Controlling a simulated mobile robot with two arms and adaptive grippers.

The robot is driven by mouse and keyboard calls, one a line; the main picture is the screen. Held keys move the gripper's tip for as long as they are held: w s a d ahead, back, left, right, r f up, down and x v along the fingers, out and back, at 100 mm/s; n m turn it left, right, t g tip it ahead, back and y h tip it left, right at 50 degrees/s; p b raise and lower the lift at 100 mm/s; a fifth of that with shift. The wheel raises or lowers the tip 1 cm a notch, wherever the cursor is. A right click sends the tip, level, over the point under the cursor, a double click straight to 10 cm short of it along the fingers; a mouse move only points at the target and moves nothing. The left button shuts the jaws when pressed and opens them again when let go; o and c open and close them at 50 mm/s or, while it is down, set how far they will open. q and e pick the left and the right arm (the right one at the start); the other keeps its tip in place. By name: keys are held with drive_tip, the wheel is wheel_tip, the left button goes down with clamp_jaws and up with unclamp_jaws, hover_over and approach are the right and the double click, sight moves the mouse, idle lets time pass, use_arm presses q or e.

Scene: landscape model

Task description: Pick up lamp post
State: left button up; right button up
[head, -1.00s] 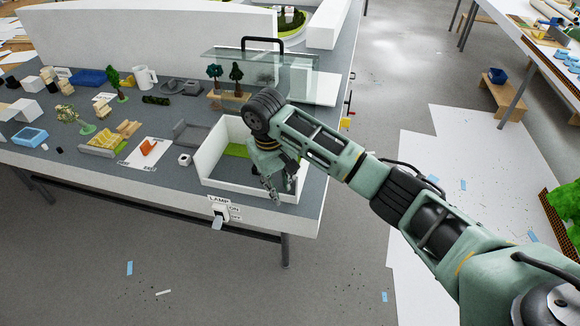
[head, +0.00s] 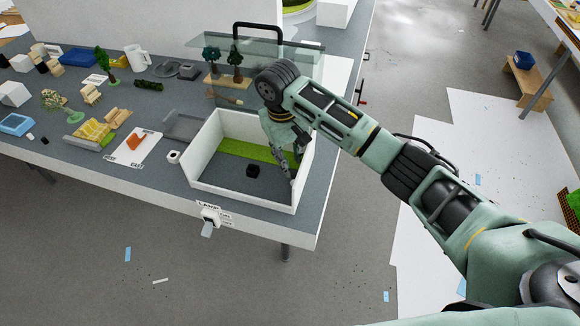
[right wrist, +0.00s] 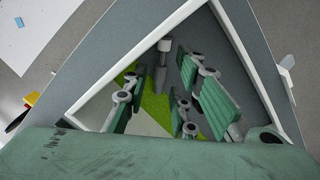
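My right gripper (head: 288,158) reaches down into a white-walled box (head: 203,177) at the table's front edge, near its right wall. Its green fingers are spread apart in the right wrist view (right wrist: 165,98), with nothing held between them. A small grey post-like piece with a pale end (right wrist: 163,62) shows beyond the fingers; it may be the lamp post, but I cannot tell for sure. My left gripper is not in view.
A green strip (head: 240,150) lies along the box's back. A switch with a LAMP label (head: 210,215) is on the table front. Behind stands a glass-topped piece with a black handle (head: 262,27) and small trees (head: 234,60). Several model parts crowd the table's left.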

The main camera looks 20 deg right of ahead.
sight(291, 179)
drive_tip(key=f, duration=0.3)
drive_tip(key=f+p, duration=0.1)
drive_tip(key=f, duration=0.3)
drive_tip(key=shift+s+d+f, duration=0.15)
drive_tip(key=shift+d, duration=0.05)
clamp_jaws()
